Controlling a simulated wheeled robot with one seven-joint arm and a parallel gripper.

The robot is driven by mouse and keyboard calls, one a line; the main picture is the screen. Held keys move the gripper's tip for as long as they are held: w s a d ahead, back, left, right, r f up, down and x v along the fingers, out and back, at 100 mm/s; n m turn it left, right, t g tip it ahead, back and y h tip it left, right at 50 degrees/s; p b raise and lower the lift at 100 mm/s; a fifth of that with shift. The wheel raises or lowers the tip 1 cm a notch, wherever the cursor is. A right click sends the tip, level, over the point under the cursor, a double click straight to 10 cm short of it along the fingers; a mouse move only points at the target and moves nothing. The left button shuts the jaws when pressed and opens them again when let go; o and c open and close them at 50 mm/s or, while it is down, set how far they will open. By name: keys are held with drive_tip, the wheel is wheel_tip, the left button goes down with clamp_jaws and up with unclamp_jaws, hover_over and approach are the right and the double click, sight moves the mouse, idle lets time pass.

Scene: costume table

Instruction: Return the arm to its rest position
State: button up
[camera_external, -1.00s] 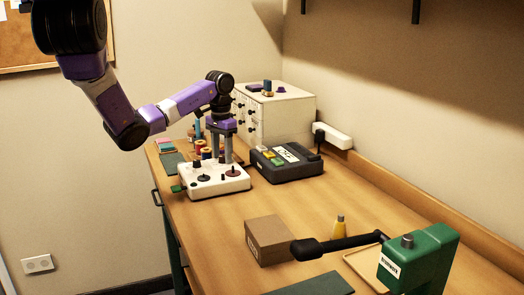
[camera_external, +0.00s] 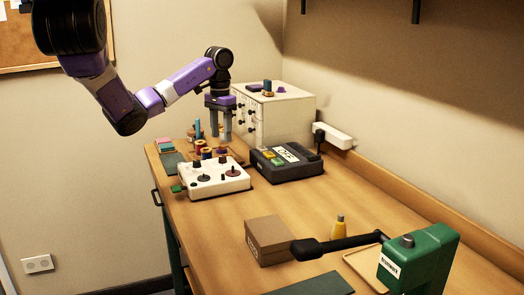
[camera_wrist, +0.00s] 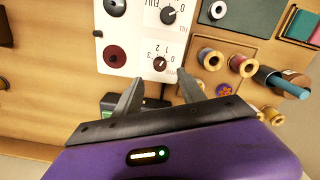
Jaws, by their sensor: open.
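My arm reaches from the top left of the external view over the far end of the table (camera_external: 285,205). My gripper (camera_external: 222,138) points down and hangs above the white control box (camera_external: 222,186), clear of it. In the wrist view my gripper (camera_wrist: 155,85) has its two fingers apart with nothing between them. The box's dials and knobs (camera_wrist: 160,63) show beyond the fingertips in that view.
Thread spools (camera_wrist: 210,60) stand near the box. A dark device (camera_external: 287,163) and a white drawer cabinet (camera_external: 280,115) are to the right and behind. A cardboard box (camera_external: 270,240) and a green machine (camera_external: 425,255) stand nearer the camera. Bare tabletop lies between.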

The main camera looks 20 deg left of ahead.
idle(0.4)
drive_tip(key=shift+w+d, duration=0.15)
drive_tip(key=shift+w, duration=0.05)
drive_tip(key=w+d+r+n+t+h+b, duration=0.1)
drive_tip(key=w+d+r+n+t+h, duration=0.1)
drive_tip(key=w+d+r+t+h, duration=0.8)
drive_tip(key=s+a+f+t+y+b, duration=0.1)
drive_tip(key=s+a+f+y+b, duration=0.1)
drive_tip(key=s, duration=1.4)
drive_tip(key=s+a+f+n+t+y+b, duration=0.1)
drive_tip(key=s+a+f+y, duration=0.3)
drive_tip(key=s, duration=1.1)
drive_tip(key=s+a+f+n+t+y+b, duration=0.1)
drive_tip(key=s+a+f, duration=0.5)
drive_tip(key=s, duration=1)
drive_tip(key=a+t+y+b, duration=0.1)
drive_tip(key=a+y+b, duration=0.1)
drive_tip(key=y, duration=0.1)
drive_tip(key=shift+s+a+f+t, duration=0.15)
drive_tip(key=shift+s+f+t, duration=0.15)
drive_tip(key=shift+s+t, duration=0.1)
